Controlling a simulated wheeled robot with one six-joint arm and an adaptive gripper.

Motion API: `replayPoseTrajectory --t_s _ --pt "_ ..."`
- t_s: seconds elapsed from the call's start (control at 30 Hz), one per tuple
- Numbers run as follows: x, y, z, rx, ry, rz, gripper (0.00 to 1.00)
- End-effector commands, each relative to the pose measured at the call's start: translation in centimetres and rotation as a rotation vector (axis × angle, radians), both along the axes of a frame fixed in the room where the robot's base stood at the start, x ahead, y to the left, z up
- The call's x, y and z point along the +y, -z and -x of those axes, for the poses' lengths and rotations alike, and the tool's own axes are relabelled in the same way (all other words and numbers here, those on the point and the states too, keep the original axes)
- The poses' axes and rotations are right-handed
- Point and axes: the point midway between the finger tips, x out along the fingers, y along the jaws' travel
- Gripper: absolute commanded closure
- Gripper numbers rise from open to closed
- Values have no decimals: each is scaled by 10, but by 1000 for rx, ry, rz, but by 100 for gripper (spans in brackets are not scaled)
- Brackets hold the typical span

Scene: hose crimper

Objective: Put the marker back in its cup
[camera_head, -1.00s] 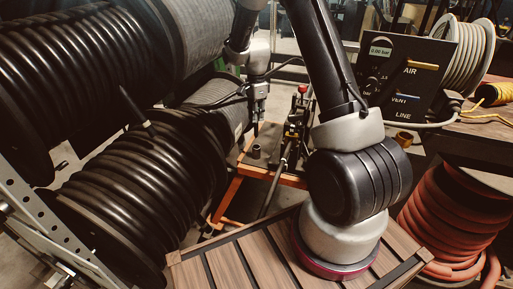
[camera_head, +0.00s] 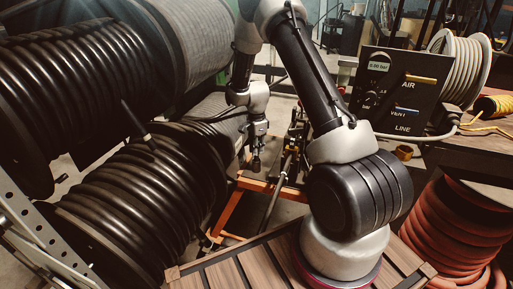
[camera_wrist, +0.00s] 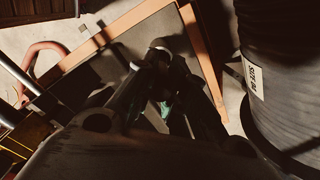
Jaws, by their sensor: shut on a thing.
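My gripper (camera_head: 257,148) points straight down over the orange-framed stand, left of the middle in the head view. It is shut on the marker, of which only a dark bit can be made out between the fingers. A small dark cup (camera_head: 256,168) stands on the stand directly below the fingertips. The gap between marker and cup is too small and dark to judge, so I cannot tell how far the marker is inside. In the wrist view the gripper (camera_wrist: 163,75) is in deep shadow, with a pale round edge at the fingertips.
Large black hose reels (camera_head: 130,195) fill the left, close to the arm. A crimper with a lever (camera_head: 290,150) stands just right of the gripper. The orange stand frame (camera_head: 258,187) runs below. A pressure panel (camera_head: 400,90) stands on the right bench.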

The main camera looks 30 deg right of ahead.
Motion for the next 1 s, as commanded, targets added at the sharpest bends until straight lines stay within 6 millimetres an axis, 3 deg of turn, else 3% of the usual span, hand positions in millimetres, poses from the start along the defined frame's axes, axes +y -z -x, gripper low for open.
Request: replayPoseTrajectory --t_s 0.03,0.13,0.53,1.0 --pt "0 0 0 0 0 0 82" --pt "0 0 0 0 0 0 66" --pt "0 -8 0 -1 0 0 66" --pt "0 -103 0 -3 0 0 66"
